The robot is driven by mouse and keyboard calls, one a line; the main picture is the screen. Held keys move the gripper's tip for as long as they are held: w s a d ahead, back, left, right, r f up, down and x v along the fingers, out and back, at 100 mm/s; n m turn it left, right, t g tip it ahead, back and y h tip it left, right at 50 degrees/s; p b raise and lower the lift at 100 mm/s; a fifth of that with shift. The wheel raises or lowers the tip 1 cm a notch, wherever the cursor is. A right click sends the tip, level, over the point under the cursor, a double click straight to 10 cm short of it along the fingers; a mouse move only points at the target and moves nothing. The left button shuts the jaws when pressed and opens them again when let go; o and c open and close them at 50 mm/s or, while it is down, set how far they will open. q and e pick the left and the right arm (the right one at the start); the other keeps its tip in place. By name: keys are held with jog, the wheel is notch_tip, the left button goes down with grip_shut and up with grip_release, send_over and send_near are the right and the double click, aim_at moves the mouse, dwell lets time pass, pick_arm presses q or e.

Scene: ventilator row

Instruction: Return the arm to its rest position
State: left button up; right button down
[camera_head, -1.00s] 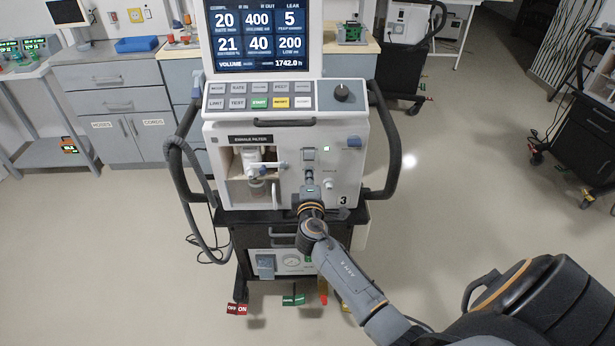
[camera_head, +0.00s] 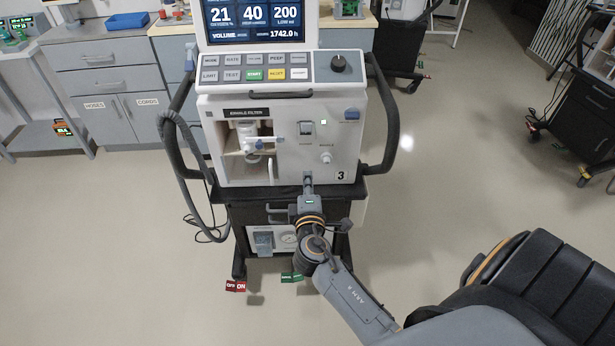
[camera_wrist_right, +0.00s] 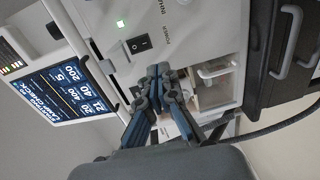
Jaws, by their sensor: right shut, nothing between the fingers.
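My right gripper (camera_head: 308,178) is shut and empty. In the head view it is in front of the lower front edge of the white ventilator (camera_head: 346,160), below the small rocker switch (camera_head: 306,128) and apart from it. My right arm (camera_head: 350,300) reaches in from the lower right. My left gripper is not in view.
The ventilator stands on a dark cart (camera_head: 240,212) with side handles (camera_head: 386,120) and a grey hose (camera_head: 180,160). Drawers (camera_head: 105,65) stand behind left. The floor right of the cart is open.

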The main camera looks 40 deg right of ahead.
dwell(0.3)
jog(key=s+a+f+m+g+y, duration=0.1)
jog(key=s+a+f+g+y, duration=0.3)
jog(key=f, duration=0.7)
jog(key=s+a+f+m+g+p, duration=0.1)
jog(key=s+f, duration=0.5)
jog(key=f, duration=0.5)
jog(key=s+a+f+m+g+y, duration=0.1)
jog(key=s+a+f+g+y, duration=0.3)
jog(key=f, duration=0.7)
jog(key=s+f+m+g, duration=0.1)
jog(key=s+f, duration=0.3)
jog(key=s, duration=0.6)
jog(key=s+f+m+g, duration=0.2)
jog(key=s+f, duration=0.3)
jog(key=s, duration=0.5)
jog(key=s+a+f+m+g+y+p, duration=0.1)
jog(key=s+f+m, duration=0.2)
jog(key=s, duration=0.8)
notch_tip(320, 180, down, 2)
jog(key=shift+f, duration=0.2)
jog(key=shift+a, duration=0.1)
